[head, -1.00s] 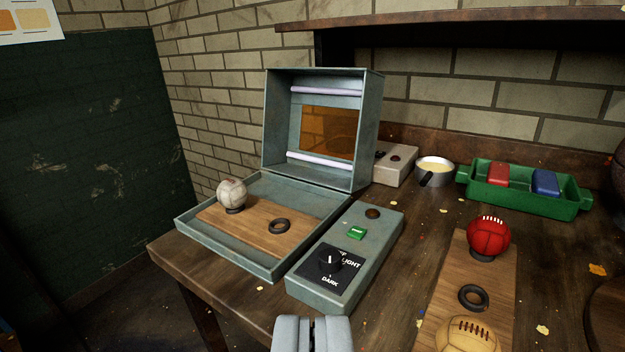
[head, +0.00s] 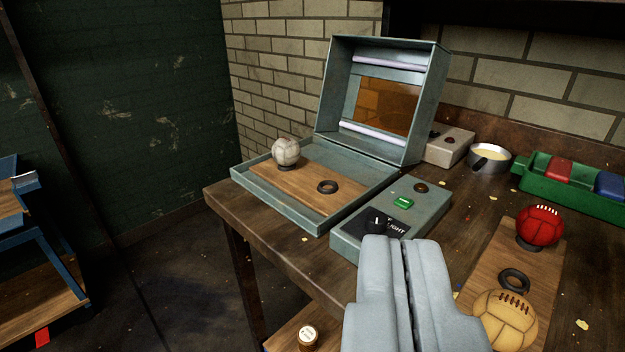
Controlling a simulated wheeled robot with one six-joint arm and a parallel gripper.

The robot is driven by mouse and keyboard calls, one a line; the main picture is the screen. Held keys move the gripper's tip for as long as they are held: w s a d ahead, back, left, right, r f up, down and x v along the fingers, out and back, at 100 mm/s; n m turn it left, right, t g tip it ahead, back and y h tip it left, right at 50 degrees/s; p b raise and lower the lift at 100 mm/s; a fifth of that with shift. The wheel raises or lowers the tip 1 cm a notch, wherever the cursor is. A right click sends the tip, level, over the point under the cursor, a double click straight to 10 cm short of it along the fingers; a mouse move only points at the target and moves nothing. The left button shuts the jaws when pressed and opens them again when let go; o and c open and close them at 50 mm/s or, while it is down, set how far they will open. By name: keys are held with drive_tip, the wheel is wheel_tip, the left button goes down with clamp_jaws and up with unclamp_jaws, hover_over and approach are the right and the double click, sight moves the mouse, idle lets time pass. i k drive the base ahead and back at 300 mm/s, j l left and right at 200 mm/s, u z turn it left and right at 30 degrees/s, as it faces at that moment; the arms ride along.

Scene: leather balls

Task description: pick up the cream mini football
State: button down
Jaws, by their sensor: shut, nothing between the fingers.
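The cream mini football (head: 286,151) is a pale off-white ball. It sits on a dark ring on the wooden board (head: 306,190) inside the open grey-green case (head: 280,206), left of centre. My gripper (head: 402,243) is shut and empty at the lower middle, in front of the control box (head: 432,212). It hides part of that box and is well to the right of and nearer than the cream ball. Nothing touches the cream ball except its ring.
An empty dark ring (head: 327,187) lies right of the cream ball. The raised case lid (head: 425,80) stands behind. A red ball (head: 540,226) and a tan laced ball (head: 504,320) are at right, near a green tray (head: 535,185). A blue shelf unit (head: 45,240) stands left.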

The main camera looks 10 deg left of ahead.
sight(286, 151)
drive_tip(key=i+j, duration=0.75)
